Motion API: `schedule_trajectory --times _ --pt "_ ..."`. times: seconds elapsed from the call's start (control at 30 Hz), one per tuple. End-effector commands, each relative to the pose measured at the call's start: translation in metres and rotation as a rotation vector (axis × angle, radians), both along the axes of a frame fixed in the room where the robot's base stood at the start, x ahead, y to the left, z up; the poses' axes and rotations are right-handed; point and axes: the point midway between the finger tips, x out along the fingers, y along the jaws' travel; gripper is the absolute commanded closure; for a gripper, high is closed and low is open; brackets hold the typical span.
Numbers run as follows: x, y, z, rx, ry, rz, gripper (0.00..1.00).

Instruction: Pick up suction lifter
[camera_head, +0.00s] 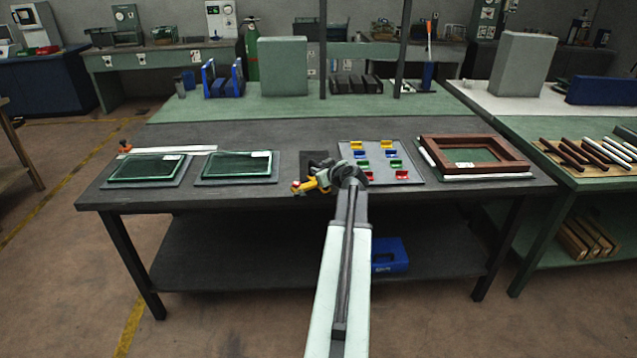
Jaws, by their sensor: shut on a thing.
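The suction lifter (322,178) seems to be the yellow piece with a red end at my gripper, over the front middle of the dark workbench (250,198). My gripper (334,176) is shut on it, at the end of my arm reaching forward from the bottom of the view. The gripper hides part of the lifter. A dark square pad (309,160) lies behind it. I cannot tell whether the lifter touches the bench or is just above it.
Two glass panes (146,167) (236,165) lie on mats at left. A grey tray (376,150) of coloured clips is just right of my gripper, beside a brown wooden frame (475,153). A blue box (390,254) sits on the lower shelf. Dark upright posts (323,60) stand behind.

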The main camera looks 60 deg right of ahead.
Motion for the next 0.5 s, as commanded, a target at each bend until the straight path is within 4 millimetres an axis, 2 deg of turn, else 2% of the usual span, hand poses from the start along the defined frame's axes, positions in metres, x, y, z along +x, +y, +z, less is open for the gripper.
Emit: schedule_trajectory --times 0.27,0.5 --pt "-0.001 0.0 0.008 0.0 0.0 -0.001 1.0" --pt "-0.001 -0.001 0.037 0.0 0.0 -0.001 1.0"
